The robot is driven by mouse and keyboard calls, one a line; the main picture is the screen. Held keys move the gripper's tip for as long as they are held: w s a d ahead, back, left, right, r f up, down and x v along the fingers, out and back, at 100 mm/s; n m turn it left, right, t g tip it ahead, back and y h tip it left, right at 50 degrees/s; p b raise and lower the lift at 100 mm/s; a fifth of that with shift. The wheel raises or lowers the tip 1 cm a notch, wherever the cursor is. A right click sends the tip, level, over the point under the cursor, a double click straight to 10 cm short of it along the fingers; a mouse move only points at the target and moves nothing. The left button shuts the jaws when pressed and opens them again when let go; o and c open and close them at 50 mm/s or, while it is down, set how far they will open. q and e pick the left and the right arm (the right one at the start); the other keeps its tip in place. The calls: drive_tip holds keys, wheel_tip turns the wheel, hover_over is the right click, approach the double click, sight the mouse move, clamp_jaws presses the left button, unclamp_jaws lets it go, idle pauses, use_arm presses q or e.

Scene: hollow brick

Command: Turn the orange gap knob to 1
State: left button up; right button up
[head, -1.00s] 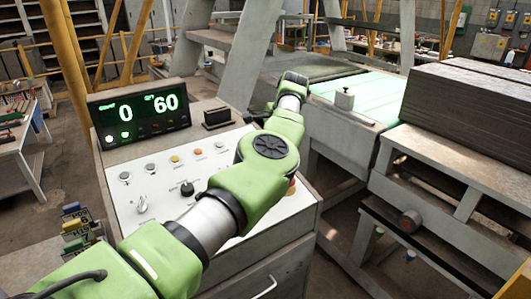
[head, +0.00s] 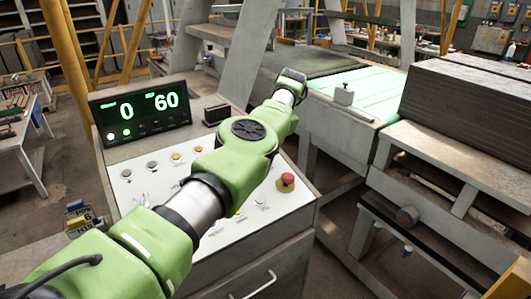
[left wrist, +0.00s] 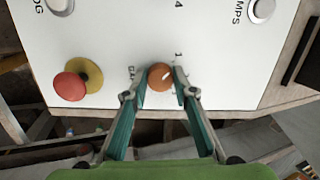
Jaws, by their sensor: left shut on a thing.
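The orange gap knob (left wrist: 160,77) sits on the white control panel in the left wrist view, with a short white pointer line slanting up and right, roughly toward a printed "1" (left wrist: 178,55). My left gripper (left wrist: 160,82) has one finger on each side of the knob and is shut on it. A "4" stands further up the panel. In the head view my green left arm crosses the panel (head: 130,190), and the knob and the fingertips cannot be made out there. My right gripper is not in view.
A red mushroom button (left wrist: 70,86) on a yellow base is left of the knob; it also shows in the head view (head: 287,180). A display (head: 140,112) reads 0 and 60. A conveyor (head: 350,90) and stacked dark boards (head: 470,100) stand right.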

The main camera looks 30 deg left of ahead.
use_arm(q)
drive_tip(key=o, duration=1.1)
drive_tip(key=v, duration=0.7)
drive_tip(key=shift+r, duration=0.25)
